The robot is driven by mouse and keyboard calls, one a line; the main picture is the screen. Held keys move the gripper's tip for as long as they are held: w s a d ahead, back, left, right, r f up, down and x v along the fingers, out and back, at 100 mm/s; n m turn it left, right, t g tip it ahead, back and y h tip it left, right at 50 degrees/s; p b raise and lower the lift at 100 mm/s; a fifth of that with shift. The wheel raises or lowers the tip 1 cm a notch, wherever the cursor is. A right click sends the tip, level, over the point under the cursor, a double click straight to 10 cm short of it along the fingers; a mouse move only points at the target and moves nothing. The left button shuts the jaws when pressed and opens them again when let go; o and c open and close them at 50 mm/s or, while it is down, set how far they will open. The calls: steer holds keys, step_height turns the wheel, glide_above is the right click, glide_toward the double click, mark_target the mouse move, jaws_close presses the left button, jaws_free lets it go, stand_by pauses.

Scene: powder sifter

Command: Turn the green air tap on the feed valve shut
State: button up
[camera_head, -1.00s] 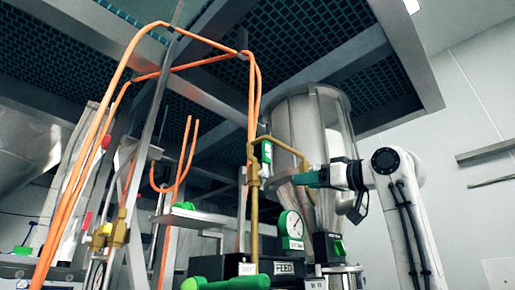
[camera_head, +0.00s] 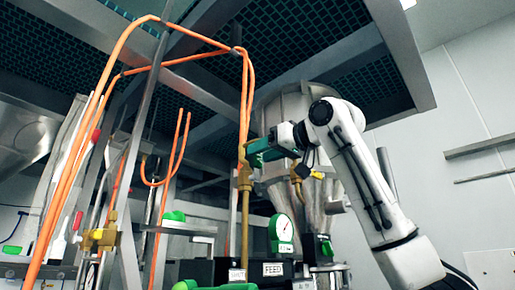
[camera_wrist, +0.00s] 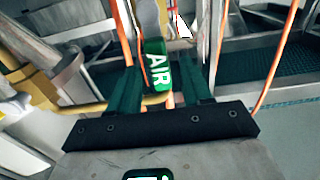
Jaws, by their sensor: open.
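The green air tap (camera_wrist: 157,72), lettered AIR in white, shows in the wrist view between the two green fingers of my gripper (camera_wrist: 163,80). The fingers are apart, with a gap visible on each side of the tap. I cannot tell how deep the tap sits between them. In the head view my gripper (camera_head: 256,153) is at the top of the brass pipe (camera_head: 245,215) and hides the tap. A FEED label (camera_head: 273,269) is on the dark box below.
A dial gauge (camera_head: 283,229) stands right of the brass pipe. Orange hoses (camera_head: 247,90) run down to the pipe and along the left. A steel hopper (camera_head: 275,110) is behind my arm. A yellow valve (camera_head: 100,238) is at the left.

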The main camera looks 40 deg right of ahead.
steer(key=shift+w+p, duration=0.3)
steer(key=shift+w, duration=0.9)
steer(key=shift+c, duration=0.3)
jaws_close()
